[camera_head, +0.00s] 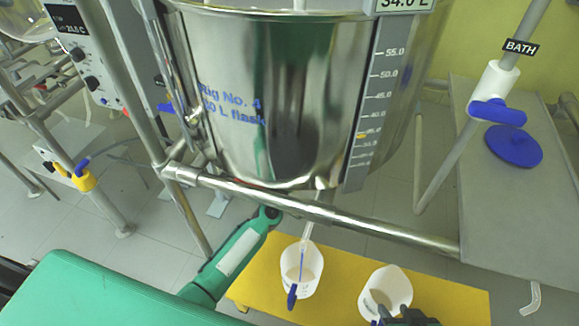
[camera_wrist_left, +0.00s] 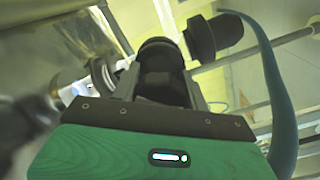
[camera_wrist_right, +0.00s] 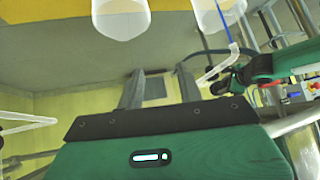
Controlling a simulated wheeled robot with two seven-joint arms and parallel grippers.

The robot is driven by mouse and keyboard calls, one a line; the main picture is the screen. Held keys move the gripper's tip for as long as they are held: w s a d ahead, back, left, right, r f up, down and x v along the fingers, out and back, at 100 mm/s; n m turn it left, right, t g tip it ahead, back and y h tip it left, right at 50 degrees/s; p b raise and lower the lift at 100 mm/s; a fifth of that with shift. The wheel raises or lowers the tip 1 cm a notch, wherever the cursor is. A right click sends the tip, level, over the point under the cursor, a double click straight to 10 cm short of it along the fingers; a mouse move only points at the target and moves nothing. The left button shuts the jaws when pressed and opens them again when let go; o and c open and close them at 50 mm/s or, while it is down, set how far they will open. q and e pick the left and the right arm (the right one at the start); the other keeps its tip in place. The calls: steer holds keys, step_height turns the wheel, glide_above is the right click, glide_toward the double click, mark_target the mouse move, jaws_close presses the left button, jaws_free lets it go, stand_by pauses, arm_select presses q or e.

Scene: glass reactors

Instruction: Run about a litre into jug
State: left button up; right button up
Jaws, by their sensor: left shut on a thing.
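A white jug (camera_head: 298,277) stands on the yellow bench (camera_head: 340,307) below a clear outlet tube (camera_head: 308,228) under the steel vessel (camera_head: 270,90). My right gripper (camera_head: 405,318) is in front of the second jug, fingers apart and empty. My left gripper (camera_wrist_left: 163,90) is shut on a dark handle-like part (camera_wrist_left: 160,62); the vessel hides it in the head view.
A steel rail (camera_head: 320,208) crosses below the vessel. A scale (camera_head: 372,110) on the vessel's front carries an orange marker, under a display reading 34.0 L. At right, a pipe labelled BATH (camera_head: 521,47) has a blue-handled valve (camera_head: 497,110), beside a grey table (camera_head: 545,215).

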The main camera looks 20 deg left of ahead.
arm_select(q)
steer(key=n, duration=0.2)
steer(key=shift+n, duration=0.4)
steer(key=n+b, duration=0.1)
steer(key=n, duration=0.3)
steer(key=shift+n, duration=0.3)
steer(key=n+b, duration=0.1)
steer(key=n, duration=0.2)
steer(key=shift+r+n, duration=0.15)
steer(key=shift+n, duration=1.25)
arm_select(e)
steer(key=shift+w+a+t+y, duration=0.3)
steer(key=shift+a+t, duration=0.2)
steer(key=shift+a, duration=0.25)
steer(key=shift+w+a+t+y, duration=0.3)
steer(key=shift+a+t, duration=0.2)
steer(key=shift+a, duration=0.2)
steer(key=shift+w+a+t+y, duration=0.2)
steer(key=shift+a+t+y, duration=0.25)
steer(key=shift+a, duration=0.3)
arm_select(q)
steer(key=o, duration=1)
arm_select(e)
steer(key=shift+a, duration=0.1)
